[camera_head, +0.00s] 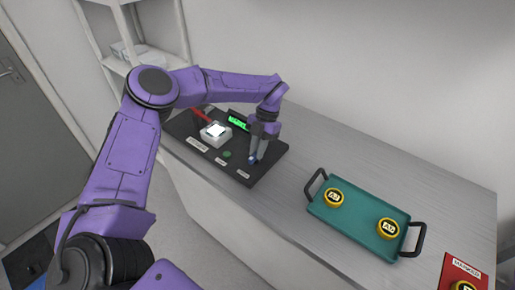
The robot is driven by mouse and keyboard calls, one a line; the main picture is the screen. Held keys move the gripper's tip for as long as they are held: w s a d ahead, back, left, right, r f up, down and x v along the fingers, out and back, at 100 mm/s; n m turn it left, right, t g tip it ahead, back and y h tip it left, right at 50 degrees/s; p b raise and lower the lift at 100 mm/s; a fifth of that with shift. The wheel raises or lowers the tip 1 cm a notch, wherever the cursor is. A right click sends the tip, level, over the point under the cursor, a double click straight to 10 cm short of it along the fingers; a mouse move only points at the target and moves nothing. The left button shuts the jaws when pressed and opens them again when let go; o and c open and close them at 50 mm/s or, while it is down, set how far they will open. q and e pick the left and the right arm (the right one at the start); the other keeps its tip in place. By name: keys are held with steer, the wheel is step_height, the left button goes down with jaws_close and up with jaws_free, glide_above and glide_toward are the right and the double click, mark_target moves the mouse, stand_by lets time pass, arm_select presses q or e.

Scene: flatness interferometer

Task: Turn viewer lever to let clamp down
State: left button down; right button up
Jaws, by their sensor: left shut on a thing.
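The flatness viewer is a black base (181,125) on the counter. It carries a white box (215,133) with a bright top, a green-lit display (238,122), a green round spot (227,154) and small labels. A red bar (201,115) stands behind the white box. My left gripper (254,158) points down at the right part of the base, shut on a small blue part (252,160), which looks like the lever's end. The fingers hide most of it, so its angle cannot be told. My right gripper is not in view.
A green tray (355,226) with black handles holds two yellow-rimmed discs (334,197) (388,229) to the right. A red labelled plate (462,272) with a yellow-rimmed piece lies at the right front. The counter (345,150) behind the tray is clear. A shelf (135,57) stands at the back left.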

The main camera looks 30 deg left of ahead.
arm_select(q)
steer(key=shift+s+f, duration=0.1)
steer(key=shift+f, duration=0.05)
steer(key=c, duration=1.1)
jaws_free()
steer(key=shift+w+r, duration=0.2)
steer(key=shift+r, duration=0.1)
steer(key=b+v, duration=0.2)
steer(key=v, duration=0.8)
